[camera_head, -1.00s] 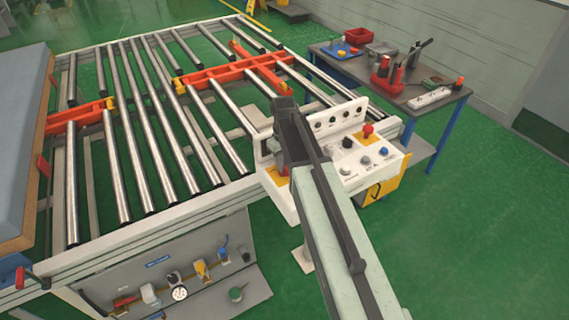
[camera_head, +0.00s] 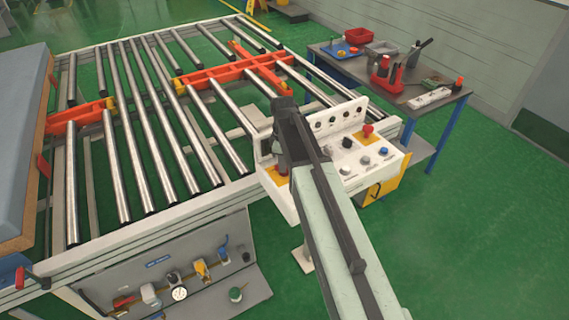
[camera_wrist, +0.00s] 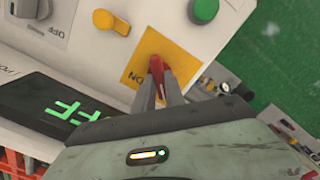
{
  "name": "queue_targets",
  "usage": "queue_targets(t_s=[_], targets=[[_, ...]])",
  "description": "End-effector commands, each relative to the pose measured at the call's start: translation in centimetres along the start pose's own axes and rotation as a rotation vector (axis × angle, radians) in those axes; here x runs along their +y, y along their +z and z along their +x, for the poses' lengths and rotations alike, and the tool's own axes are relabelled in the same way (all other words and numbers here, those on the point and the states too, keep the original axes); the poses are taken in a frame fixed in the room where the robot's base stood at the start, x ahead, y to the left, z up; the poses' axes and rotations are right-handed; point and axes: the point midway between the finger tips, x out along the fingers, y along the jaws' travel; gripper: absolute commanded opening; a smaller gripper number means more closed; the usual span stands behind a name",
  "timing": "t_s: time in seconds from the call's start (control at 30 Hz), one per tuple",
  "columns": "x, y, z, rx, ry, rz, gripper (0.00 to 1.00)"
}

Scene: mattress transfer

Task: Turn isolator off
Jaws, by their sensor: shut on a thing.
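The isolator is a red handle (camera_wrist: 156,66) on a yellow plate (camera_wrist: 150,42) on the white control console. The plate has an "ON" label beside the handle. My gripper (camera_wrist: 158,82) is shut on the red handle, with one grey finger on each side of it. In the head view my gripper (camera_head: 281,168) points down at the left end of the console (camera_head: 292,207), where the yellow plate (camera_head: 272,170) partly shows. The handle itself is hidden there by the gripper. A dark display (camera_wrist: 58,108) beside the plate shows green letters "FF"; part of it is hidden.
A yellow knob (camera_wrist: 112,22), a green button (camera_wrist: 204,10) and a grey rotary switch (camera_wrist: 30,8) lie near the plate. A red mushroom button (camera_head: 367,130) stands on the console's right. The roller conveyor (camera_head: 140,120) lies behind.

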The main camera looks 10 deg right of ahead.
Motion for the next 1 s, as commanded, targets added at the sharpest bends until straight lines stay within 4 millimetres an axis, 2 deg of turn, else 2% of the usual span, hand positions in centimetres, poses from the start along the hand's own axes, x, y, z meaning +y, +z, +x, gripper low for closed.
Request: queue_targets(t_s=[0.47, 0.5, 0.57, 0.87, 1.0], targets=[[0.25, 0.12, -0.04, -0.003, 0.007, -0.014, 0.0], [0.26, 0.12, -0.04, -0.003, 0.007, -0.014, 0.2], [0.25, 0.1, -0.04, -0.003, 0.006, -0.014, 0.36], [0.1, 0.01, -0.06, -0.001, 0.003, -0.014, 0.36], [0.08, -0.01, -0.87, -0.001, 0.003, -0.014, 0.36]])
